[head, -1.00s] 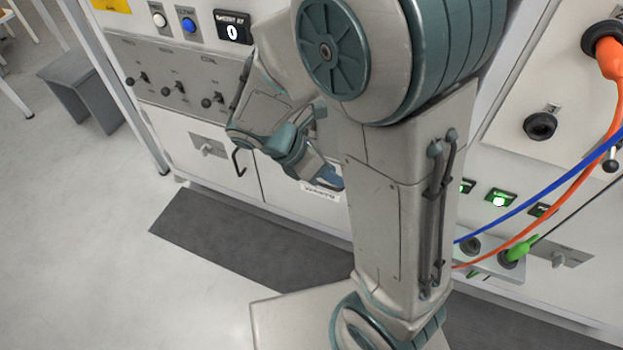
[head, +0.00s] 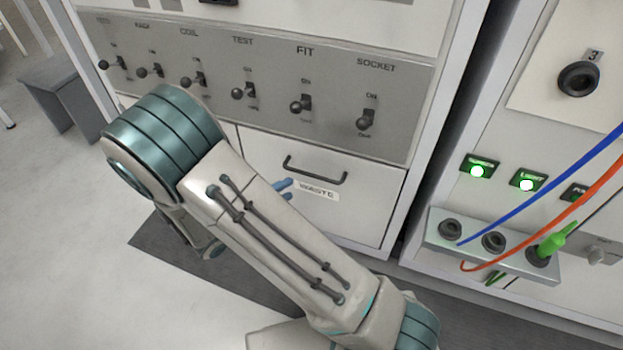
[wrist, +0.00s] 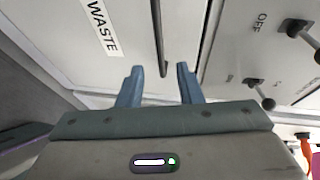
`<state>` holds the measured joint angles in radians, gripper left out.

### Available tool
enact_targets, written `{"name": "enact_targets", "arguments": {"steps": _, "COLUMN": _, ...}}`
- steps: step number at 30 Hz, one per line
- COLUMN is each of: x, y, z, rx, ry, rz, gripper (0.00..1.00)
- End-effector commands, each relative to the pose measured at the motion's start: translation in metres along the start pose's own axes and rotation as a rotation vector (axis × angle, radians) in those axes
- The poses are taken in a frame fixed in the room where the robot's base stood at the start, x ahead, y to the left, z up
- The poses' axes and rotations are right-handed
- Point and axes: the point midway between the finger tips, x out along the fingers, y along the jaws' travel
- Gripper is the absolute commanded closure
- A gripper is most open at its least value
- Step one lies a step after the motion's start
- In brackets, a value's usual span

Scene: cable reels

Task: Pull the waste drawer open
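The waste drawer (head: 375,195) is a pale front with a "WASTE" label and a dark bar handle (head: 318,176). Its front looks flush with the cabinet. My gripper (head: 284,188) has blue fingers that show just left of the label, below the handle's left end; the rest is hidden behind my arm. In the wrist view my gripper (wrist: 160,70) is open, its two fingertips apart. The dark handle (wrist: 159,35) lines up with the gap between them there. I cannot tell whether it is within the fingers. The label (wrist: 101,28) shows at upper left.
A grey panel of several toggle switches (head: 250,80) sits directly above the drawer. To the right, a socket block (head: 490,245) holds a green plug (head: 553,242), with blue and orange cables hanging near. A grey stool (head: 65,95) stands at far left. Floor at left is clear.

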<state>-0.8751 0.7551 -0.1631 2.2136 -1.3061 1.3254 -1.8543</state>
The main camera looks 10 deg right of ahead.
Motion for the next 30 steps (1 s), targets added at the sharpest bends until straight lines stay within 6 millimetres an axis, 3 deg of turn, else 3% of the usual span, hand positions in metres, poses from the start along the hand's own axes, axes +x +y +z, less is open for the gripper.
{"name": "enact_targets", "arguments": {"steps": 6, "x": 0.05, "y": 0.004, "z": -0.001, "rx": 0.003, "ry": 0.005, "rz": 0.001, "gripper": 0.68}}
{"name": "enact_targets", "arguments": {"steps": 12, "x": 0.084, "y": 0.004, "z": -0.001, "rx": 0.002, "ry": 0.003, "rz": 0.002, "gripper": 0.68}}
{"name": "enact_targets", "arguments": {"steps": 18, "x": 0.099, "y": 0.001, "z": -0.001, "rx": 0.003, "ry": 0.002, "rz": 0.002, "gripper": 0.68}}
{"name": "enact_targets", "arguments": {"steps": 27, "x": 0.101, "y": 0.0, "z": -0.001, "rx": 0.003, "ry": 0.001, "rz": 0.002, "gripper": 0.68}}
{"name": "enact_targets", "arguments": {"steps": 30, "x": 0.101, "y": 0.0, "z": -0.001, "rx": 0.003, "ry": 0.001, "rz": 0.002, "gripper": 0.93}}
